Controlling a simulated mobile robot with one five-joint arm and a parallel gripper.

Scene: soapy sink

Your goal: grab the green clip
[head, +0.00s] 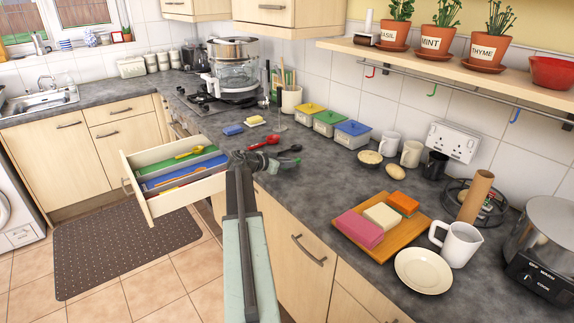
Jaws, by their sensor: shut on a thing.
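My gripper (262,160) is at the end of my arm, low over the counter's front edge, just right of the open drawer. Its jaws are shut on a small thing. The jaws look dark and small from here, and the arm partly covers them, so I cannot make out what is held. I cannot pick out a green clip with certainty; a small dark, greenish shape (290,160) shows right beside the jaws.
The open drawer (148,203) holds green and blue trays and a yellow utensil (190,153). A red spoon (268,140) and a dark spoon (291,149) lie by my gripper. A wooden board (375,255) with sponges lies right. Counter (310,195) between is clear.

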